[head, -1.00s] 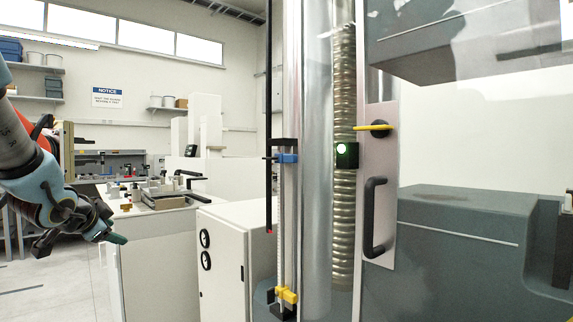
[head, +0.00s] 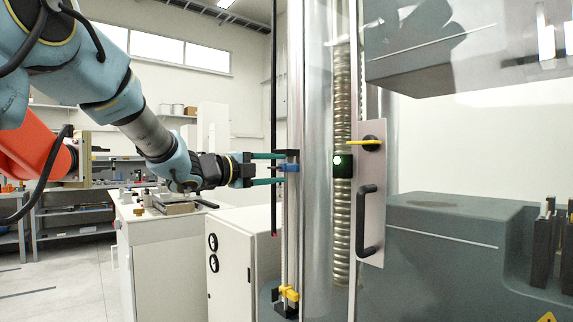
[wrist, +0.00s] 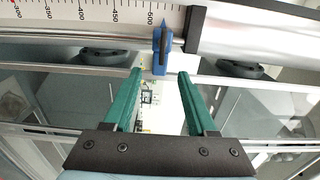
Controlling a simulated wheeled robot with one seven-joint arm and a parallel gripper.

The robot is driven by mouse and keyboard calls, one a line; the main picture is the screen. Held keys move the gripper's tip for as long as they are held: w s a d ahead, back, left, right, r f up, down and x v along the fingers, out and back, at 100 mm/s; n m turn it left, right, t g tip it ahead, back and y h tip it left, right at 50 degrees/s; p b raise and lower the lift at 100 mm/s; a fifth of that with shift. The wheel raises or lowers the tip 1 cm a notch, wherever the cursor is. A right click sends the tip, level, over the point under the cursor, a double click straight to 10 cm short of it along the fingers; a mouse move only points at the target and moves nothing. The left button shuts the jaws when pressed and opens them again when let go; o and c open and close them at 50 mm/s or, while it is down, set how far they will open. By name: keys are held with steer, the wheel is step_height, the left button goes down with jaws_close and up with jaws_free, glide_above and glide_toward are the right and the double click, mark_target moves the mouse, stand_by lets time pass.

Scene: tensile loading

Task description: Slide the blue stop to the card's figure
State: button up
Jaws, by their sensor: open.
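The blue stop (head: 288,168) sits near the top of a slim upright rail (head: 292,225). My gripper (head: 282,168) is level with it, its two green fingers open, one above and one below the stop. In the wrist view the blue stop (wrist: 163,60) lies between and slightly beyond the open fingertips (wrist: 159,73), with a gap on each side. Its pointer lies on the white scale (wrist: 100,12) just past the figure 500, beside a dark end block (wrist: 196,28). I cannot make out a card with a figure.
A yellow stop (head: 288,293) sits low on the same rail. Right of the rail stand a clear column, a threaded screw (head: 341,220) and a panel with a black handle (head: 366,222). A thin black bar (head: 274,100) hangs left of the rail. A white cabinet (head: 235,262) stands below my arm.

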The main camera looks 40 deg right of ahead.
mark_target(291, 168)
steer(key=shift+s+d+p, duration=0.1)
steer(key=shift+d+p, duration=0.3)
steer(key=shift+d, duration=1.45)
jaws_close()
